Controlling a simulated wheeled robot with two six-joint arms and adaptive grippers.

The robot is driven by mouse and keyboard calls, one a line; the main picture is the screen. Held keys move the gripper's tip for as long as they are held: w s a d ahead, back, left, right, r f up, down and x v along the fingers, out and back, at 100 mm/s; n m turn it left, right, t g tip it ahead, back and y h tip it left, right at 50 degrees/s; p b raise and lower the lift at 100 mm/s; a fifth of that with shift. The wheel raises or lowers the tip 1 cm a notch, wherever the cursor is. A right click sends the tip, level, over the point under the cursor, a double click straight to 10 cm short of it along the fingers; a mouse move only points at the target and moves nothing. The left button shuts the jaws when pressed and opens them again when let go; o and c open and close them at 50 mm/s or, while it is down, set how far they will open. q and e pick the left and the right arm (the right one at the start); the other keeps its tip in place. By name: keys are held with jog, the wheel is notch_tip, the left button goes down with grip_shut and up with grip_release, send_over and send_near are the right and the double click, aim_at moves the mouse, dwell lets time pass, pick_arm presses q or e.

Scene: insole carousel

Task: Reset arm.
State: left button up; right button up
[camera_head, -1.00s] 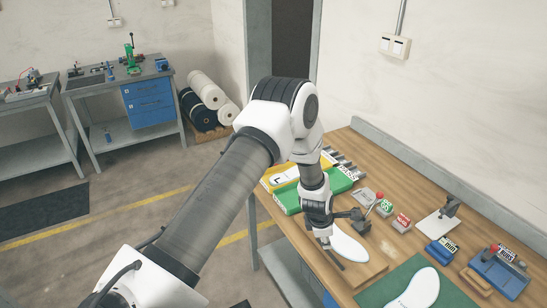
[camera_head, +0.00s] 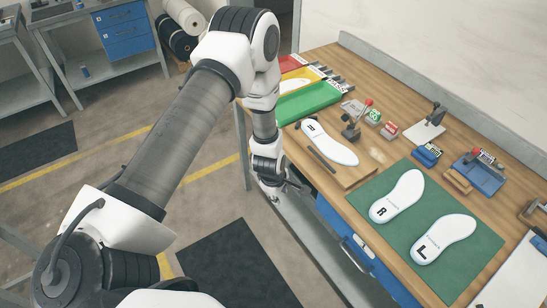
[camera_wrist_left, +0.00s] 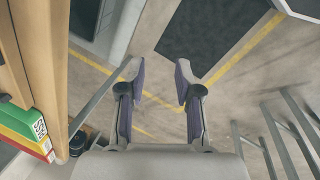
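My left gripper (camera_head: 280,190) hangs off the front edge of the wooden workbench (camera_head: 382,88), low over the floor. In the left wrist view its two fingers (camera_wrist_left: 158,72) are spread apart with only floor between them, so it is open and empty. A white insole (camera_head: 332,146) lies on a wooden board beside the arm, apart from the gripper. Two more insoles, one marked R (camera_head: 398,197) and one marked L (camera_head: 444,240), lie on a green mat (camera_head: 478,272). My right gripper is not in view.
Green (camera_head: 308,102), yellow (camera_head: 318,73) and red (camera_head: 290,63) trays stand at the bench's far left. Several stamps and ink pads line the back. A blue drawer (camera_head: 352,250) sits under the bench front. Open floor with a dark mat (camera_head: 225,272) lies left of the bench.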

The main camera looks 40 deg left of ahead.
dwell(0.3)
pick_arm(q)
jog(key=s+d+f+m+g+b, duration=0.35)
jog(key=s+f+b, duration=0.45)
jog(key=s+f, duration=0.45)
jog(key=s+d+r+m+b, duration=0.1)
jog(key=s+d+m, duration=0.1)
jog(key=s+m, duration=0.9)
jog(key=m+t, duration=0.1)
jog(key=m, duration=0.3)
jog(key=shift+d+r, duration=0.15)
jog(key=shift+r, duration=0.25)
